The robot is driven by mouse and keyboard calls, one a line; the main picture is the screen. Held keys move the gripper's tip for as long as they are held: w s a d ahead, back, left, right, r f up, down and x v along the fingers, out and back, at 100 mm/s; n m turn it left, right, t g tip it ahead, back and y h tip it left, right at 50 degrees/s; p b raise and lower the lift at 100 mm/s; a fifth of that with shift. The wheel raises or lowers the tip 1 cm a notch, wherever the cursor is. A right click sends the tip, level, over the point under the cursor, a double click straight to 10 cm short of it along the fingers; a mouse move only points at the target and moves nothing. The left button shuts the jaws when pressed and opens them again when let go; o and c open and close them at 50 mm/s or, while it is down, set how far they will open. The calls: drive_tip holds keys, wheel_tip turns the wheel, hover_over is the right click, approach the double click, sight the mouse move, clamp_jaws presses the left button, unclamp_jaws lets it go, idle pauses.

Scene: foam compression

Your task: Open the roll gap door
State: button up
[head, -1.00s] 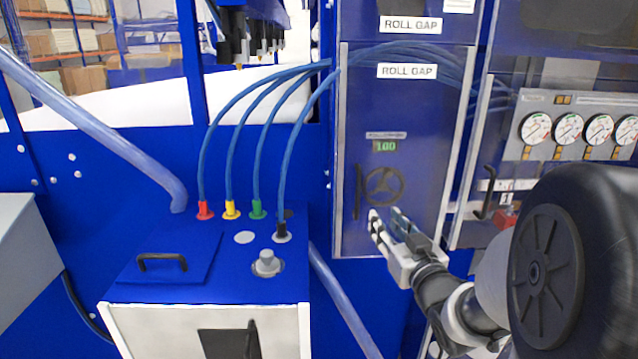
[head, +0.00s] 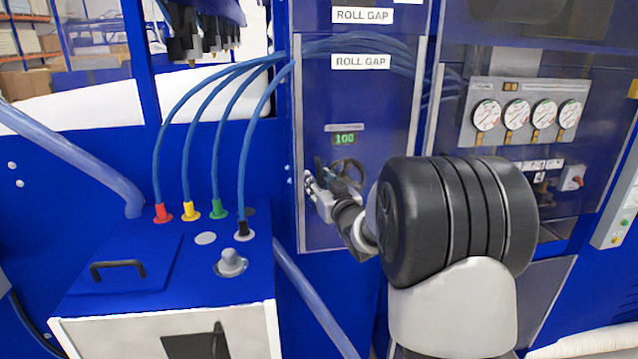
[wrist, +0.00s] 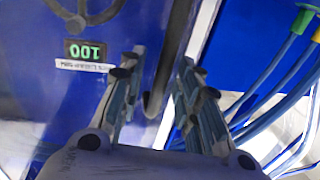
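The roll gap door (head: 318,108) is a clear panel in a grey frame, and it looks closed. It bears a "ROLL GAP" label (head: 360,62). My gripper (head: 318,182) is in front of the door's lower left part. In the wrist view my gripper (wrist: 160,68) is open, with one finger on each side of the dark bar handle (wrist: 170,52). The handle lies between the fingers with visible gaps, so it is not clamped. In the head view the gripper mostly hides the handle.
A green "100" display (head: 345,139) and a dark handwheel (head: 350,168) show at the door. Blue hoses (head: 222,110) run from the blue cabinet (head: 130,250) at the left.

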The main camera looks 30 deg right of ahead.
drive_tip(key=shift+w, duration=0.1)
drive_tip(key=shift+c, duration=0.3)
clamp_jaws()
idle(0.4)
